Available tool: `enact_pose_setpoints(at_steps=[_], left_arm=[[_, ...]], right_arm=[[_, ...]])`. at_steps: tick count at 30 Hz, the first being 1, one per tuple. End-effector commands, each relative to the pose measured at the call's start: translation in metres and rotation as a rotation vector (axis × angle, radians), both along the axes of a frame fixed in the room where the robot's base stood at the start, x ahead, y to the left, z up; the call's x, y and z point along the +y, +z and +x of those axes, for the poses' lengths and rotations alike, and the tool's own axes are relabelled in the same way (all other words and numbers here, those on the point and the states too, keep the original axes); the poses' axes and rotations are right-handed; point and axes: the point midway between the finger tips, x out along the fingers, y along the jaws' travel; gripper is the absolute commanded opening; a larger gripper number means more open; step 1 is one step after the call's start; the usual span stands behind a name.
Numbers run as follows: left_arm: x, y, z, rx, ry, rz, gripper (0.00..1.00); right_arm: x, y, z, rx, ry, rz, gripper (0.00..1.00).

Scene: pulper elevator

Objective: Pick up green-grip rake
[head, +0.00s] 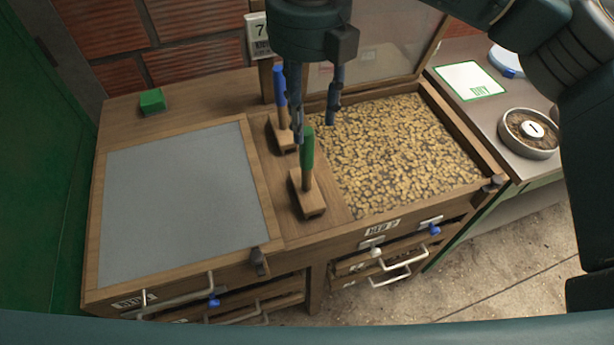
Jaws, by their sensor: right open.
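The green-grip rake (307,151) stands upright on the wooden strip between the two beds, its wooden head (308,202) at the bottom. A similar blue-grip rake (280,86) stands just behind and to its left. My right gripper (316,122) points down from the top of the head view, open, with its two fingers apart. Its fingertips show close to the top of the green grip, with nothing between them. The left finger overlaps the blue-grip rake in the picture; I cannot tell whether it touches. My left gripper is out of view.
The right bed (400,150) is open and full of beans, its raised lid behind. A grey panel (180,200) covers the left bed. A green block (152,101) lies at the back left. A round tin (528,134) and a DRY card (469,80) lie on the right counter.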

Motion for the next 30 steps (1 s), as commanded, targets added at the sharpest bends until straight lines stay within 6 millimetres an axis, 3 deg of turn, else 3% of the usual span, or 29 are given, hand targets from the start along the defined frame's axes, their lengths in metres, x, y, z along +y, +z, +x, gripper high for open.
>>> enact_pose_setpoints(at_steps=[6,14,21,30], left_arm=[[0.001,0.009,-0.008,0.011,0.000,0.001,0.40],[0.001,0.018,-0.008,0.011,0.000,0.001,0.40],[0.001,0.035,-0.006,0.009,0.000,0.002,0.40],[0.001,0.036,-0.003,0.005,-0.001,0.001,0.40]], right_arm=[[0.000,-0.034,-0.001,0.005,0.003,0.000,0.45],[0.001,-0.055,0.000,0.005,0.004,0.002,0.45],[0.000,-0.090,0.004,0.006,0.005,0.003,0.45],[0.001,-0.101,0.005,0.004,0.006,0.003,0.45]])
